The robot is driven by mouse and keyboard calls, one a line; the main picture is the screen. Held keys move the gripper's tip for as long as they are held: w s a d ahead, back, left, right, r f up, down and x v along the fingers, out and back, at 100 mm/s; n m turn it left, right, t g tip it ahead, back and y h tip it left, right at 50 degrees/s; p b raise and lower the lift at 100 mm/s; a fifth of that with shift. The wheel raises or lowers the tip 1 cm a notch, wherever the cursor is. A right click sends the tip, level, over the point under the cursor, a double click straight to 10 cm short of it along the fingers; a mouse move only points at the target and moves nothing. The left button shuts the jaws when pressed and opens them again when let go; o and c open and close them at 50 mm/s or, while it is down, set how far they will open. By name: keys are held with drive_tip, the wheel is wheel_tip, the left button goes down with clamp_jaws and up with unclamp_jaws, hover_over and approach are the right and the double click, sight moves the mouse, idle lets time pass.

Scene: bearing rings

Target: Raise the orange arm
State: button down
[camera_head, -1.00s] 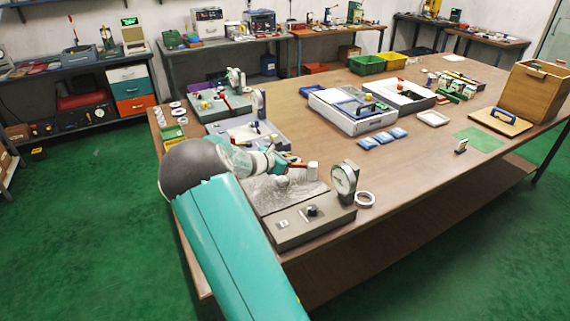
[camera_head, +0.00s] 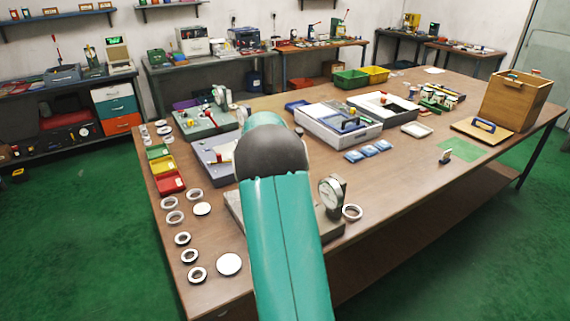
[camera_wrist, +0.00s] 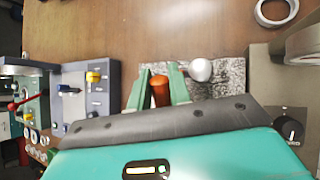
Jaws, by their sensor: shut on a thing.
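The orange arm (camera_wrist: 160,92) shows in the wrist view as a short orange piece between the two green fingers of my gripper (camera_wrist: 159,77). My gripper is shut on it. A pale round knob (camera_wrist: 201,70) sits just right of the fingers, over a speckled grey plate (camera_wrist: 232,77). In the head view my own arm hides the gripper, the orange arm and most of the grey gauge stand (camera_head: 329,226). The stand's round dial (camera_head: 332,191) shows just right of my arm.
A black knob (camera_wrist: 290,130) is on the stand in the wrist view. A white ring (camera_head: 352,212) lies beside the stand. Several rings and discs (camera_head: 229,264) lie left of my arm. Another grey fixture (camera_head: 213,160) stands behind. The table's front right is clear.

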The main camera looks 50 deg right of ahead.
drive_tip(key=shift+s+d+r, duration=0.2)
drive_tip(key=shift+d, duration=0.4)
drive_tip(key=c, duration=1.3)
unclamp_jaws()
drive_tip(key=shift+c, duration=0.2)
drive_tip(key=shift+a, duration=0.1)
drive_tip(key=shift+a, duration=0.15)
drive_tip(key=v, duration=1.3)
drive_tip(key=shift+a+r, duration=0.2)
